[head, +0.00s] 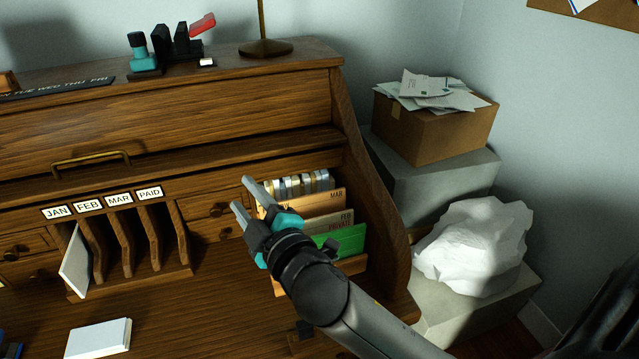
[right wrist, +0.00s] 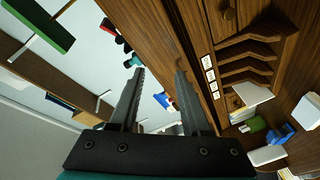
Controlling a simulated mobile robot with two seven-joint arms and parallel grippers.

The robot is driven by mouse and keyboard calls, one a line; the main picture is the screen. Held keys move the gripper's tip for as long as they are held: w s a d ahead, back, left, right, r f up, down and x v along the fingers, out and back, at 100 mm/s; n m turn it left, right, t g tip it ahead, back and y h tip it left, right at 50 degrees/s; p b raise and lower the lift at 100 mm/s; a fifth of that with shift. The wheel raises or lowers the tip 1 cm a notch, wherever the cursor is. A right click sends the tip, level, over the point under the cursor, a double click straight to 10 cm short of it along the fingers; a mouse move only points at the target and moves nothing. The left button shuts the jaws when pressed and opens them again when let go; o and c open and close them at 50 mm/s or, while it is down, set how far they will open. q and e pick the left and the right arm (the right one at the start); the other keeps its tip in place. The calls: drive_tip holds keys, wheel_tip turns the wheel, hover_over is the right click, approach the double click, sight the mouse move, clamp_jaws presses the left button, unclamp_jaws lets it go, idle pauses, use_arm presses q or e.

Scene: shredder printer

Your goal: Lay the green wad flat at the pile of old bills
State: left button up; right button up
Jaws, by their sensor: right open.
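My right gripper (head: 243,194) is open and empty. It hangs in front of the small drawer, just left of the file rack. It also shows in the right wrist view (right wrist: 158,75), with nothing between the fingers. A flat green piece (head: 345,240) stands upright at the front of the file rack; I cannot tell whether it is the green wad. A pile of papers (head: 430,90) lies on the cardboard box at the back right and may be the old bills. My left gripper is not in view.
The rack's tan folders (head: 318,203) stand behind the green piece. Slots labelled JAN to PAID (head: 128,240) are at the left, one with a white envelope (head: 75,265). A white stack (head: 98,338) lies on the desk. A white bag (head: 474,245) stands right of the desk.

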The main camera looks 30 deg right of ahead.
drive_tip(key=a+r+n+g+y, duration=0.3)
drive_tip(key=a+r+n+y, duration=0.35)
drive_tip(key=n, duration=0.65)
drive_tip(key=a+r+n+g+y, duration=0.35)
drive_tip(key=a+n+y, duration=0.45)
drive_tip(key=n+y, duration=0.4)
drive_tip(key=n+g+h, duration=1.1)
drive_tip(key=n+h, duration=0.4)
drive_tip(key=h, duration=0.5)
approach(320, 236)
drive_tip(key=shift+y, duration=0.25)
wheel_tip(320, 236, down, 11)
drive_tip(key=shift+d+r+b, duration=0.1)
drive_tip(key=shift+d+b, duration=0.05)
drive_tip(key=shift+b, duration=0.85)
